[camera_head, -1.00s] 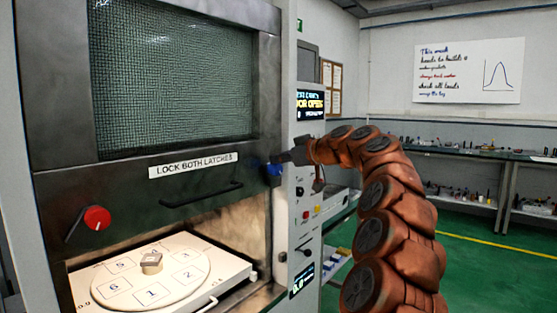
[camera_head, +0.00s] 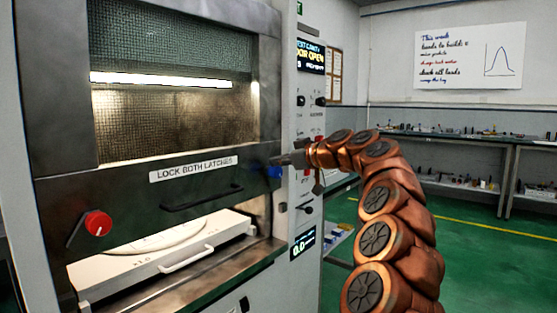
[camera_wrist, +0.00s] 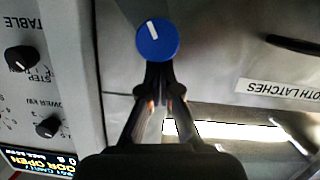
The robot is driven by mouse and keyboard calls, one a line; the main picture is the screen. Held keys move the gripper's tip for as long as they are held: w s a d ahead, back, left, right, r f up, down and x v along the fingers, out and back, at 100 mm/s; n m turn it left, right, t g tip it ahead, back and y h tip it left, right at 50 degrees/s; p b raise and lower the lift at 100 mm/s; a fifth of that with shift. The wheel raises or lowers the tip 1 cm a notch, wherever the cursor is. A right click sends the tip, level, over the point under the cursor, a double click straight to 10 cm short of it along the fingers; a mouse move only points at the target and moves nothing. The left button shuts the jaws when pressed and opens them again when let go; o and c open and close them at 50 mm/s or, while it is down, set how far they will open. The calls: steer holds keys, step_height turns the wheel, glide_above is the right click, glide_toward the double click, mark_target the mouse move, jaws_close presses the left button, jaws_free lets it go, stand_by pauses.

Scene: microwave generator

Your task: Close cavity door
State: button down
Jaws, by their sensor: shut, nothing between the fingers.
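The cavity door (camera_head: 130,190) is a dark metal panel with a mesh window, a "LOCK BOTH LATCHES" label and a black bar handle (camera_head: 202,198). It is partly lowered; a gap under it shows a white tray (camera_head: 125,275) and part of the turntable. A red latch knob (camera_head: 97,223) is at the door's left and a blue latch knob (camera_head: 275,171) at its right. My gripper (camera_head: 287,160) is shut and empty at the blue knob. In the wrist view, its fingertips (camera_wrist: 160,72) are right at the edge of the blue knob (camera_wrist: 157,42), seemingly touching.
The tray's front handle (camera_head: 188,259) is near the opening's front. Green floor (camera_head: 480,270) is free at right; benches line the back wall.

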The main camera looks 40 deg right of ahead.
step_height(320, 180, down, 19)
steer(key=b, duration=1.3)
steer(key=s+d+r+p, duration=0.1)
steer(key=s+r+p, duration=0.2)
steer(key=s+r, duration=0.4)
steer(key=s, duration=0.2)
steer(key=shift+s+p, duration=0.35)
steer(key=shift+r, duration=0.1)
